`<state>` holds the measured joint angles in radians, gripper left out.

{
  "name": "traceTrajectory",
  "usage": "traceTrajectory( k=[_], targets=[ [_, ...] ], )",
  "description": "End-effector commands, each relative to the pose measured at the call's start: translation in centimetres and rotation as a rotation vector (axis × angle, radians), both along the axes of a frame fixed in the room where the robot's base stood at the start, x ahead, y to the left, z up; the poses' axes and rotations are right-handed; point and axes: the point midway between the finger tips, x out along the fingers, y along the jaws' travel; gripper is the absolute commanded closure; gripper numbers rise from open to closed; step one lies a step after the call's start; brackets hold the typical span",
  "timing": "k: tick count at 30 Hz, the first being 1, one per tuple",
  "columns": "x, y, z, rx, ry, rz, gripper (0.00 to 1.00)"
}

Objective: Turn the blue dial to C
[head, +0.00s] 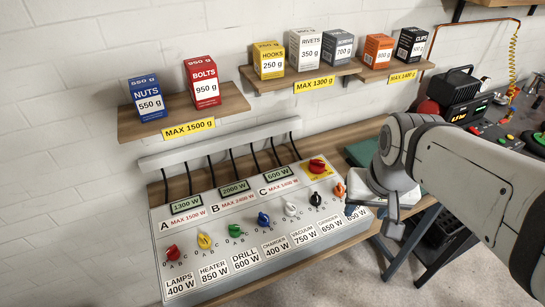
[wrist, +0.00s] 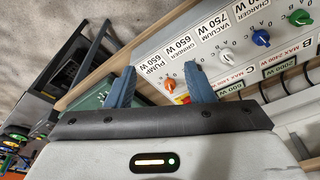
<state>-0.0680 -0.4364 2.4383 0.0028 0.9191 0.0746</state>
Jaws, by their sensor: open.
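The blue dial (head: 263,219) is in the middle of the sloped white panel (head: 216,212), above the charger 400 W label, between the green and white dials. It also shows at the upper right of the wrist view (wrist: 261,38). Letters surround it, but I cannot tell which one its pointer faces. My gripper (head: 372,217) is open and empty at the panel's right end, near the orange dial and apart from the blue one. In the wrist view my gripper (wrist: 160,84) shows two blue fingers spread apart, with the orange dial between them; the blue dial lies to their right.
Red (head: 171,252), yellow (head: 204,241), green (head: 235,230), white (head: 290,209), black (head: 315,198) and orange (head: 340,189) dials share the row. A red knob (head: 317,166) sits at the panel's upper right. Cables rise behind. Boxes stand on wall shelves (head: 180,124).

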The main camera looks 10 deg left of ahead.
Motion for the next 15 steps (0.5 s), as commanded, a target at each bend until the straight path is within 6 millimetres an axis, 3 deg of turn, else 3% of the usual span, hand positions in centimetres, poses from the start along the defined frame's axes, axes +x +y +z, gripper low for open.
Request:
traceTrajectory(
  k=[3, 7, 12, 15],
  targets=[
    [2.7, 4.4, -1.1, 0.016, 0.062, 0.013, 0.52],
    [4.9, 10.3, -2.5, 0.017, 0.130, 0.010, 0.52],
    [5.8, 17.1, -4.4, 0.000, 0.191, 0.001, 0.52],
    [5.8, 19.6, -5.1, -0.011, 0.211, -0.005, 0.52]
  ],
)
